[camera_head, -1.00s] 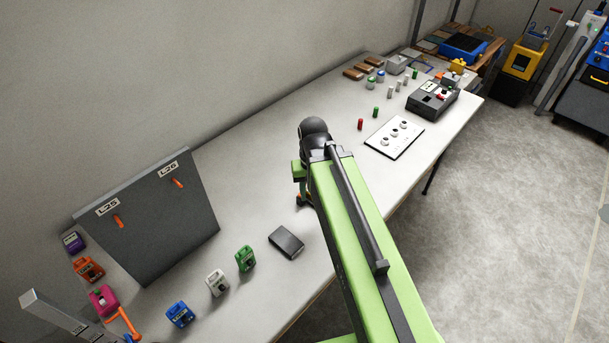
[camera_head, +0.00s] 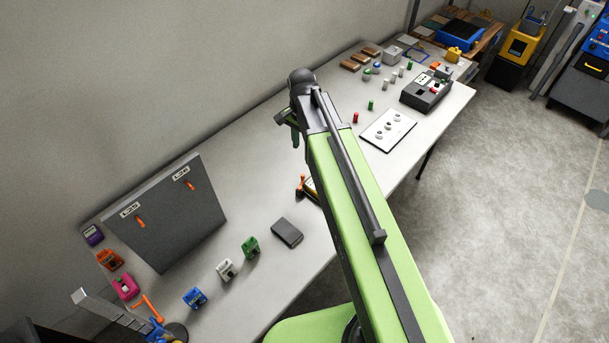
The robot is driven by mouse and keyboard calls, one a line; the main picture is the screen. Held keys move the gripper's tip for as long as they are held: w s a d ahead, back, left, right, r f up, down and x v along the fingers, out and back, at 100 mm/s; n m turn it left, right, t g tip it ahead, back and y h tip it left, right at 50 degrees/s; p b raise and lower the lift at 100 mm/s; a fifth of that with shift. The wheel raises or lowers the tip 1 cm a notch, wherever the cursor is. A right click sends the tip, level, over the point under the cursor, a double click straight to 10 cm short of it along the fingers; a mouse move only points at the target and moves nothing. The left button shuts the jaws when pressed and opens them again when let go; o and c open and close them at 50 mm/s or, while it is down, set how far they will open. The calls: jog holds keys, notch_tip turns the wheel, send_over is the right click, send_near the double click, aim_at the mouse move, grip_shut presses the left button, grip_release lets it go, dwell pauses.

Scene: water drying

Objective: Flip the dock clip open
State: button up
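I cannot tell for certain which part is the dock clip. A grey slanted panel (camera_head: 178,232) stands at the left of the table, with two labels and two orange levers, the left lever (camera_head: 140,222) and the right lever (camera_head: 189,185). A dark box-like device (camera_head: 427,92) with small coloured parts on top sits at the table's far right end. My gripper (camera_head: 291,131) hangs from the arm's end above the middle of the table, apart from both. Its fingers are small and partly hidden by my arm, so their opening does not show.
Several coloured padlock-like blocks, among them a green one (camera_head: 251,247), line the front left. A black flat box (camera_head: 287,232) lies near them. An orange-and-black item (camera_head: 301,186) is partly behind my arm. A white plate (camera_head: 388,131) with round knobs lies right. The table (camera_head: 245,190) is bare mid-left.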

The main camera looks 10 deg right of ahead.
aim_at(303, 174)
notch_tip(303, 174, down, 15)
jog(key=b, duration=1.3)
jog(key=shift+r, duration=0.2)
